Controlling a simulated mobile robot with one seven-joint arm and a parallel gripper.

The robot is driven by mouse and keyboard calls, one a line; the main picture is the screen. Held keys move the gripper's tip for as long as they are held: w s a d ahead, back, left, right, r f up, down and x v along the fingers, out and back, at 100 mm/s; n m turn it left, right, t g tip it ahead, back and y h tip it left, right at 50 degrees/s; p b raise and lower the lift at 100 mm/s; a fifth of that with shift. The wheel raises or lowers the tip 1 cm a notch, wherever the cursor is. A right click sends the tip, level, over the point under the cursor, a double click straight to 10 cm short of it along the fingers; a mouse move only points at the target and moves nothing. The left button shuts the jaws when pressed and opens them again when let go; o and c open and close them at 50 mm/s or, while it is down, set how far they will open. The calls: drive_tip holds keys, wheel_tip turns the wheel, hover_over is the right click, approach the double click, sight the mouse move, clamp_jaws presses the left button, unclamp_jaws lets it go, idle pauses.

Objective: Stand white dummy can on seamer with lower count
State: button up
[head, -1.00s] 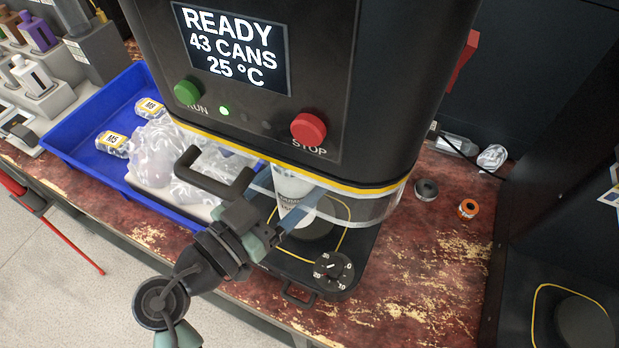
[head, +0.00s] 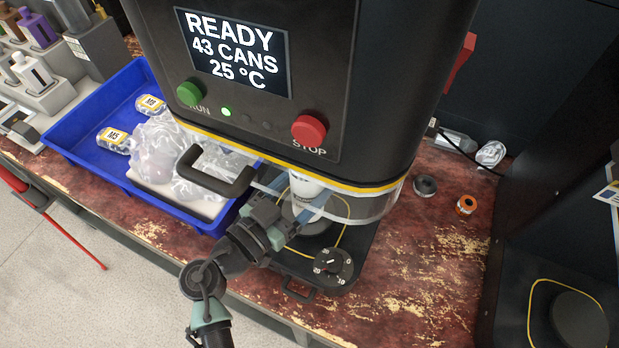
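The white dummy can (head: 306,188) is under the head of the seamer (head: 400,90), whose screen reads READY, 43 CANS, 25 °C. My gripper (head: 293,204) reaches in from the front left with its bluish fingers around the can, which looks held. The can is partly hidden by the fingers, the clear guard (head: 380,207) and the seamer head. The round seamer plate (head: 320,226) lies beneath, inside a yellow outline. I cannot tell whether the can touches it.
A black handle (head: 215,178) juts out beside my gripper. A dial (head: 333,265) is at the base's front. A blue tray (head: 70,137) with bags and labelled packs is left. A grey ring (head: 425,186) and orange roll (head: 466,205) lie right. Another plate (head: 580,320) shows lower right.

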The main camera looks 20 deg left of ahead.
drive_tip(key=shift+f+b, duration=0.2)
drive_tip(key=shift+b, duration=0.15)
drive_tip(key=o, duration=1.5)
drive_tip(key=shift+o, duration=0.2)
drive_tip(key=shift+r, duration=0.1)
drive_tip(key=shift+r+p, duration=0.2)
drive_tip(key=shift+p, duration=0.2)
drive_tip(key=b+v, duration=0.2)
drive_tip(key=v, duration=1)
drive_tip(key=shift+s+f, duration=0.1)
